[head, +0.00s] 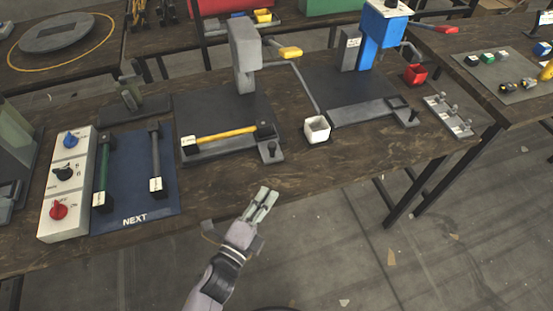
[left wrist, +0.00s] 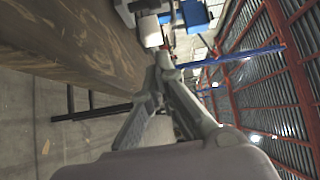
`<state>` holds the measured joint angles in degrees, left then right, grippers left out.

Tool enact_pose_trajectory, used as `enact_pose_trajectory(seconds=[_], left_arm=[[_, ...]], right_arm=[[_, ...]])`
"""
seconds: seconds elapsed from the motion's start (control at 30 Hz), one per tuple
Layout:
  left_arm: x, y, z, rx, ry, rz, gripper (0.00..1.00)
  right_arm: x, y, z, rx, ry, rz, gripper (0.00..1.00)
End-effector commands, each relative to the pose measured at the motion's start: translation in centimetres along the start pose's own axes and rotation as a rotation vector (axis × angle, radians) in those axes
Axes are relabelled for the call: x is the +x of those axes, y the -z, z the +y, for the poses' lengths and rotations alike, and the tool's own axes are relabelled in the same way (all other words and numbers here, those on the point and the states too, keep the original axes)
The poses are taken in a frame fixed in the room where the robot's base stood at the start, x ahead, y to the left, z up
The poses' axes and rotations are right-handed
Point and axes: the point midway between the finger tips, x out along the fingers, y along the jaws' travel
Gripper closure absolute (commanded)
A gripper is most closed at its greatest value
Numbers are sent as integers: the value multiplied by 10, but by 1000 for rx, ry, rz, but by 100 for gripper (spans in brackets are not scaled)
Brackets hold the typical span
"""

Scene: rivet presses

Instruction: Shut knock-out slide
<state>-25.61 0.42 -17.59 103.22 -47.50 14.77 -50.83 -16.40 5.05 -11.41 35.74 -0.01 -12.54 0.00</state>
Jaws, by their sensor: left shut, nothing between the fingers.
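The grey press (head: 244,62) stands on the dark wooden workbench, with a yellow bar (head: 225,134) across its front and a small plate with a black knob (head: 271,149) at its front right corner. The blue press (head: 374,40) stands to its right; a flat grey bar (head: 360,112) runs along its front, with a square frame and a small knob (head: 412,117) at the right. I cannot tell which part is the knock-out slide. My left gripper (head: 264,195) is shut and empty in front of the bench edge, apart from both presses. Its closed fingers also show in the left wrist view (left wrist: 162,62). My right gripper is out of view.
A knob panel (head: 66,190) and a blue NEXT mat (head: 135,205) with two bars lie left. The front bench strip near the gripper is clear.

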Motion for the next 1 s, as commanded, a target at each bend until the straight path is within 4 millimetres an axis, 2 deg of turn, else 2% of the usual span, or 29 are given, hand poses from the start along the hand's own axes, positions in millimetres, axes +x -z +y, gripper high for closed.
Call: enact_pose_trajectory(seconds=[0.2, 0.37, 0.4, 0.63, 1.0], left_arm=[[50, 0, -4, -1, 3, -1, 100], [82, 0, -3, -2, 1, 0, 100], [86, -8, -3, 2, 0, -1, 100], [102, -25, -1, -1, -1, 0, 100], [105, -29, 0, -2, -1, -1, 100]], right_arm=[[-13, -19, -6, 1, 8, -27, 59], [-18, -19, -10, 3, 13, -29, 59], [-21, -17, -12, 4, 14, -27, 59], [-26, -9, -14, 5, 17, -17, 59], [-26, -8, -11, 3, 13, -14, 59]])
